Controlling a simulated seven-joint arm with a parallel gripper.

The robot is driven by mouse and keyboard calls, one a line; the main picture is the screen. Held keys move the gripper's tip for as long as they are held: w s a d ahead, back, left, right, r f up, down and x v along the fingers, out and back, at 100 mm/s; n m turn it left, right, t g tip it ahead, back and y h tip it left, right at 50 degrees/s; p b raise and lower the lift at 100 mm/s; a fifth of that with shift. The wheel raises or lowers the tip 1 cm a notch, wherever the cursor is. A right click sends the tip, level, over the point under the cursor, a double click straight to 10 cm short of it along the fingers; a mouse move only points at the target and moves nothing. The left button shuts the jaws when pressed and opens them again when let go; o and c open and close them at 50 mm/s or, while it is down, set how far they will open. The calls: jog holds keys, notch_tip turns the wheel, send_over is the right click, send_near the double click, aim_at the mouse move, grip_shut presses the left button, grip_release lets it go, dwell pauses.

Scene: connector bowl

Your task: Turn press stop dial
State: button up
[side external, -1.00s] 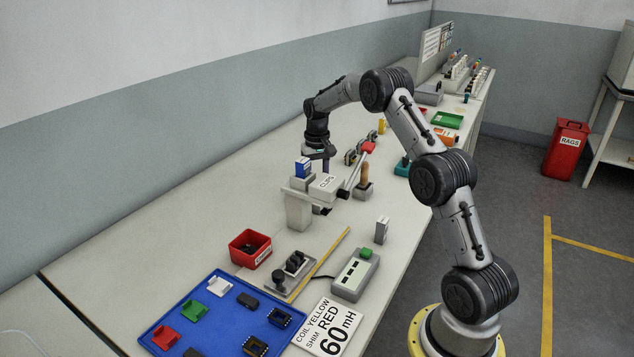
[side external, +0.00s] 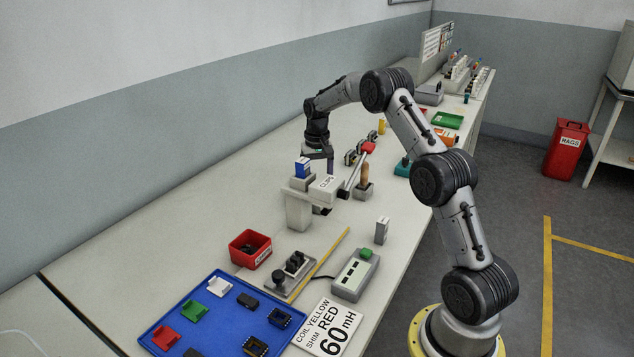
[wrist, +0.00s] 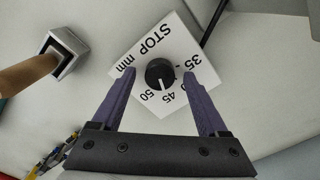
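The stop dial (wrist: 160,73) is a round black knob with a white pointer line, on a white plate (wrist: 142,44) printed "STOP mm". In the wrist view the line points near the 45 mark. My gripper (wrist: 158,68) is open, with one purple fingertip on each side of the dial and visible gaps to it. I cannot tell how high the tips are above the plate. In the side view my gripper (side external: 329,160) hangs behind the grey press (side external: 299,209), which hides the dial there.
The press lever ends in a red knob (side external: 368,146). A wooden handle (wrist: 28,73) stands in a grey holder (wrist: 65,47) close by. A red bin (side external: 250,247) stands in front.

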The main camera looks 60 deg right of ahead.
notch_tip(320, 180, up, 14)
dwell(0.7)
jog(key=shift+f, duration=0.1)
